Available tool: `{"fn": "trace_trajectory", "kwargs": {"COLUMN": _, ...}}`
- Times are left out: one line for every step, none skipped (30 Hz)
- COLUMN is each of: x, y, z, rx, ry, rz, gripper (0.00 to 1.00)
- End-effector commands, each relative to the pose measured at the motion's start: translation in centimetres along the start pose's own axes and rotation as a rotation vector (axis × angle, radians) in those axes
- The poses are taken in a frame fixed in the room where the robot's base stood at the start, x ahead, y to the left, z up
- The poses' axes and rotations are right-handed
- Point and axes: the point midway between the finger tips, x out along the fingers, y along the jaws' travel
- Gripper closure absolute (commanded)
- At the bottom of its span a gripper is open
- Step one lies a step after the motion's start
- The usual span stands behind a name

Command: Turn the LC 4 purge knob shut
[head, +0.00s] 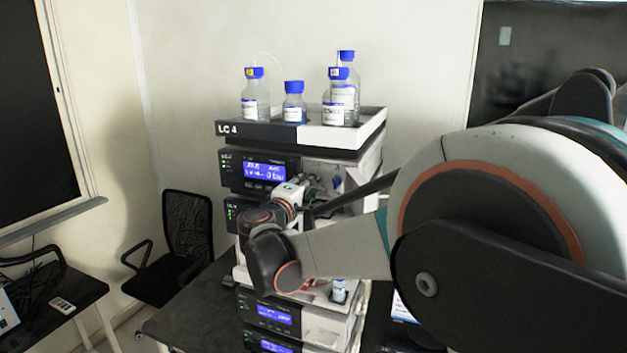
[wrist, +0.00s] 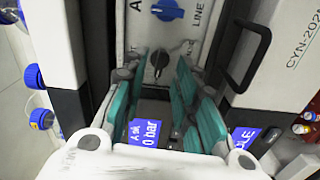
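The LC 4 stack (head: 227,128) stands at the middle of the head view. In the wrist view, a black knob (wrist: 158,62) sits on its light front panel, between and just beyond my fingertips. A blue knob (wrist: 167,11) is farther up the picture, beside the partly cut-off lettering "LINE". I cannot read which knob is the purge knob. My gripper (wrist: 164,72) is open, with teal finger pads on either side of the black knob; contact is not clear. In the head view my gripper (head: 308,185) is at the pump panel, partly hidden by my wrist.
A lit display (wrist: 145,133) reading 0 bar lies below the fingers. A black handle (wrist: 251,50) stands out at the right. Blue-capped bottles (head: 293,103) stand in the top tray (head: 365,127). An office chair (head: 188,235) is at the left.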

Motion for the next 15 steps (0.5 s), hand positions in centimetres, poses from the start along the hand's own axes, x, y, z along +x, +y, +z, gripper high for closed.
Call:
{"fn": "trace_trajectory", "kwargs": {"x": 0.7, "y": 0.1, "z": 0.0, "rx": 0.0, "ry": -0.002, "rz": 0.0, "gripper": 0.72}}
{"fn": "trace_trajectory", "kwargs": {"x": 1.1, "y": 0.1, "z": 0.0, "rx": 0.0, "ry": -0.002, "rz": 0.0, "gripper": 0.72}}
{"fn": "trace_trajectory", "kwargs": {"x": 1.5, "y": 0.1, "z": 0.0, "rx": 0.0, "ry": -0.002, "rz": 0.0, "gripper": 0.72}}
{"fn": "trace_trajectory", "kwargs": {"x": 1.8, "y": 0.1, "z": 0.0, "rx": 0.0, "ry": -0.001, "rz": 0.0, "gripper": 0.72}}
{"fn": "trace_trajectory", "kwargs": {"x": 2.0, "y": 0.1, "z": 0.0, "rx": 0.0, "ry": -0.001, "rz": 0.0, "gripper": 0.72}}
{"fn": "trace_trajectory", "kwargs": {"x": 2.2, "y": 0.1, "z": 0.0, "rx": 0.0, "ry": 0.0, "rz": 0.0, "gripper": 0.72}}
{"fn": "trace_trajectory", "kwargs": {"x": 2.3, "y": 0.0, "z": 0.0, "rx": 0.0, "ry": 0.0, "rz": 0.0, "gripper": 0.72}}
{"fn": "trace_trajectory", "kwargs": {"x": 2.4, "y": 0.0, "z": 0.0, "rx": 0.0, "ry": 0.0, "rz": 0.0, "gripper": 0.72}}
{"fn": "trace_trajectory", "kwargs": {"x": 2.5, "y": 0.0, "z": 0.0, "rx": 0.0, "ry": 0.0, "rz": 0.0, "gripper": 0.72}}
{"fn": "trace_trajectory", "kwargs": {"x": 2.5, "y": 0.0, "z": 0.0, "rx": 0.0, "ry": 0.0, "rz": 0.0, "gripper": 0.72}}
{"fn": "trace_trajectory", "kwargs": {"x": 2.6, "y": 0.0, "z": 0.0, "rx": 0.0, "ry": 0.0, "rz": 0.0, "gripper": 0.72}}
{"fn": "trace_trajectory", "kwargs": {"x": 2.6, "y": 0.0, "z": 0.0, "rx": 0.0, "ry": 0.0, "rz": 0.0, "gripper": 0.72}}
{"fn": "trace_trajectory", "kwargs": {"x": 2.6, "y": 0.0, "z": 0.0, "rx": 0.0, "ry": 0.0, "rz": 0.0, "gripper": 0.72}}
{"fn": "trace_trajectory", "kwargs": {"x": 2.6, "y": 0.0, "z": 0.0, "rx": 0.0, "ry": 0.0, "rz": 0.0, "gripper": 0.72}}
{"fn": "trace_trajectory", "kwargs": {"x": 2.6, "y": 0.0, "z": 0.0, "rx": 0.0, "ry": 0.0, "rz": 0.0, "gripper": 0.72}}
